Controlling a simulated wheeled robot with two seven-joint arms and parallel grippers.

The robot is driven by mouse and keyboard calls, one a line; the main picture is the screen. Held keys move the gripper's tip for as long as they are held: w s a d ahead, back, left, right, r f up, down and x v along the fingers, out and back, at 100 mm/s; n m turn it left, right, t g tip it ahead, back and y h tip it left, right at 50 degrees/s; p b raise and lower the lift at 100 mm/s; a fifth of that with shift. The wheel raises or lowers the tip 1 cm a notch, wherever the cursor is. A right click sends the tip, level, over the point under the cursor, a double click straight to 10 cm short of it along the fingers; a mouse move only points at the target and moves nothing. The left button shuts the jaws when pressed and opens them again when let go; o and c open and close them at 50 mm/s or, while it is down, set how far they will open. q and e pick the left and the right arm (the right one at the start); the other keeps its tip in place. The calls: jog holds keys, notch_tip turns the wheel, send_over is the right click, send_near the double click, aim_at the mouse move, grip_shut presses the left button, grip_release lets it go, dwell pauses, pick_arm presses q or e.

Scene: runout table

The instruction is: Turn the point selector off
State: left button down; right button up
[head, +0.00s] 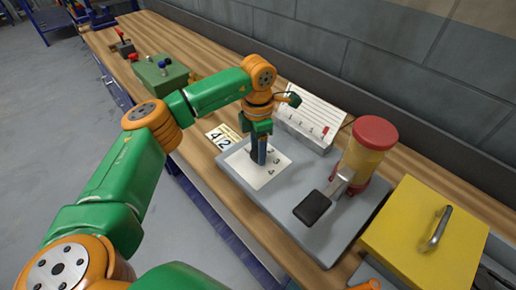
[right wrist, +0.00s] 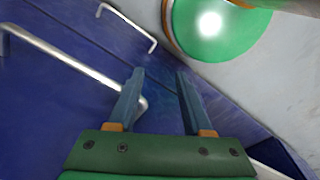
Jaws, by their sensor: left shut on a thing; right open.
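The point selector's white dial plate (head: 262,178), with numbers such as 2, 3 and 4 printed on it, lies on a grey base on the bench. My left gripper (head: 258,157) points down over the plate, its fingers shut on the selector's dark knob. The knob is mostly hidden behind the fingers, so I cannot tell which mark it points to. My right gripper (right wrist: 160,76) is open and empty in the right wrist view, in front of blue cabinet fronts. It is not visible in the head view.
The grey base (head: 306,243) also bears a black-handled lever (head: 314,207) and a red-topped yellow cylinder (head: 367,150). A white sloped panel (head: 311,121) stands behind. A yellow box (head: 425,235) is at right, a green control box (head: 160,75) far left. A number card (head: 221,138) lies beside the base.

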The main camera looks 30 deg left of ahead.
pick_arm(q)
jog(key=n, duration=0.6)
jog(key=shift+r, duration=0.15)
jog(key=n, duration=0.7)
jog(key=shift+w, duration=0.1)
jog(key=shift+n, duration=0.3)
jog(key=shift+c, duration=1.3)
grip_release()
notch_tip(320, 180, up, 7)
jog(key=shift+b, duration=0.95)
